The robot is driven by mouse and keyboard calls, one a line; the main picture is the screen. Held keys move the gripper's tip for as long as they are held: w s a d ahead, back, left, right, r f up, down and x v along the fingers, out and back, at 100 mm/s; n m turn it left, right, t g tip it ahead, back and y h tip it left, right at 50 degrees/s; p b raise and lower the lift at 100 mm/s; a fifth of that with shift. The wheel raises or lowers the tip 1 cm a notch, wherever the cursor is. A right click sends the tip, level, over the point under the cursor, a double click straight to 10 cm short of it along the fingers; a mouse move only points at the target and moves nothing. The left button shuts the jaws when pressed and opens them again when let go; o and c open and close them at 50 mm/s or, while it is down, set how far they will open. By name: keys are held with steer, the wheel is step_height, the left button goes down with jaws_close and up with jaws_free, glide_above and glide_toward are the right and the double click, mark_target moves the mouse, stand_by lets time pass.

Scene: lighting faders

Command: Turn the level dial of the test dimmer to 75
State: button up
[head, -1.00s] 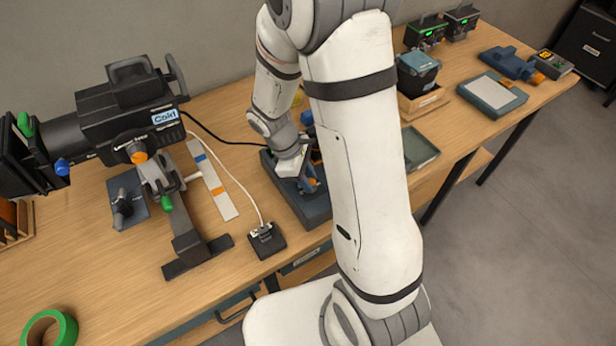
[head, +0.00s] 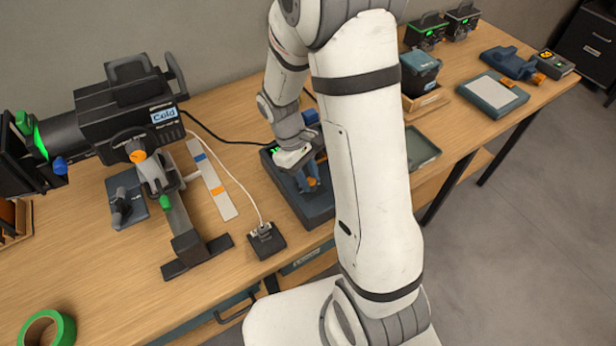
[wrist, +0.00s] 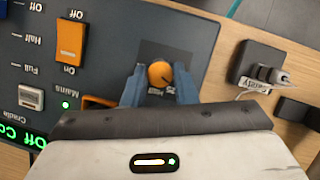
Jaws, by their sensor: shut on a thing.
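The test dimmer (head: 318,217) is a dark blue-grey box on the workbench, partly hidden behind my arm. In the wrist view its panel (wrist: 207,45) shows upside down. The round orange level dial (wrist: 160,72) sits on a darker square, with a thin dark mark toward its lower right. Its scale is mostly covered and too small to read. My gripper (wrist: 160,88) has its two blue fingers on either side of the dial, shut on it. In the head view my gripper (head: 310,180) is over the dimmer.
On the panel are an orange Mains switch (wrist: 71,41) and a lit green lamp (wrist: 66,104). A green display (wrist: 25,138) is partly cut off. A black plug block (wrist: 257,66) stands beside the dimmer. A spotlight (head: 125,115) stands at left; green tape (head: 48,330) lies at front left.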

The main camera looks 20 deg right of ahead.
steer(key=m+y, duration=0.1)
steer(key=m, duration=0.1)
steer(key=m+y+b, duration=0.1)
steer(key=m, duration=0.2)
steer(key=shift+d+m+g, duration=0.2)
steer(key=shift+m+g, duration=0.1)
steer(key=shift+g, duration=0.1)
steer(key=m+y, duration=0.2)
steer(key=m, duration=0.3)
steer(key=shift+d+b, duration=0.15)
steer(key=shift+b, duration=0.25)
steer(key=m+y, duration=0.1)
steer(key=m, duration=0.2)
steer(key=m+t+y, duration=0.1)
steer(key=m, duration=0.2)
steer(key=shift+s+d+t+b, duration=0.1)
steer(key=shift+t+b, duration=0.2)
steer(key=shift+b, duration=0.05)
steer(key=m, duration=0.2)
steer(key=m+t+y, duration=0.1)
steer(key=m, duration=0.1)
steer(key=shift+s+m+t, duration=0.15)
steer(key=shift+m+t, duration=0.15)
steer(key=shift+m, duration=0.1)
steer(key=o, duration=1)
steer(key=shift+r, duration=0.1)
